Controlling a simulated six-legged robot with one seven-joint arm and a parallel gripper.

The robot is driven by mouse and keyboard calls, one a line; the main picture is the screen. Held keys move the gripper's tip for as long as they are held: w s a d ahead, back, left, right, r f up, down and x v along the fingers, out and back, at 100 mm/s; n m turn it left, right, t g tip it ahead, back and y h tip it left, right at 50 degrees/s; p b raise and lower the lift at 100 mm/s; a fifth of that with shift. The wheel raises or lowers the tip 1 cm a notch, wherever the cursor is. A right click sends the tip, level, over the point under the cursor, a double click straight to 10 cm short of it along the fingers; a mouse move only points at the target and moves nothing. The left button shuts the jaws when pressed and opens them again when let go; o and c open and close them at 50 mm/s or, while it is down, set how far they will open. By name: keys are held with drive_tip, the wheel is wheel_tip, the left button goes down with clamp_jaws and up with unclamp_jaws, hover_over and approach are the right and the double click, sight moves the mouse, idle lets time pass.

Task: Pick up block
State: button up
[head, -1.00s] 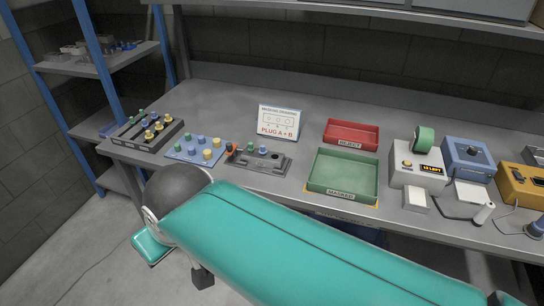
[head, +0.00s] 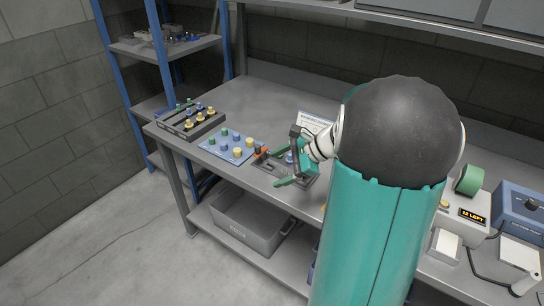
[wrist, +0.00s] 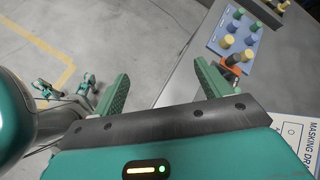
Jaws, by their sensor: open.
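The grey block (head: 264,165) sits on the bench in front of the masking sign, with an orange piece (head: 261,153) at its left end and a blue knob on top. In the head view my gripper (head: 277,171) is over the block, its two green fingers apart and empty, hiding part of it. I cannot tell the exact height between them. In the wrist view my gripper (wrist: 160,72) is also open, with floor between the fingers. There the orange piece (wrist: 230,67) shows just beyond the right finger; most of the block is hidden.
A blue board (head: 230,146) with several coloured plugs lies left of the block, and a dark rack (head: 189,124) with more plugs beyond it. A grey bin (head: 245,220) is on the lower shelf.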

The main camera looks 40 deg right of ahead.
sight(290, 167)
drive_tip(key=s+d+f+m+t+h, duration=0.1)
drive_tip(key=d+f+m+t, duration=0.3)
drive_tip(key=d, duration=0.5)
drive_tip(key=s+d+f+m+t+h, duration=0.1)
drive_tip(key=s+d+f+m, duration=0.15)
drive_tip(key=d+m, duration=0.4)
drive_tip(key=shift+n, duration=0.35)
drive_tip(key=x, duration=0.4)
drive_tip(key=d+x, duration=0.1)
drive_tip(key=x, duration=0.4)
drive_tip(key=d+x, duration=0.1)
drive_tip(key=x, duration=0.4)
drive_tip(key=shift+w+d+f, duration=0.15)
drive_tip(key=shift+w+f, duration=0.05)
drive_tip(key=shift+w, duration=0.15)
drive_tip(key=c, duration=1.3)
drive_tip(key=shift+r, duration=0.1)
drive_tip(key=shift+c, duration=1.1)
drive_tip(key=shift+r, duration=0.1)
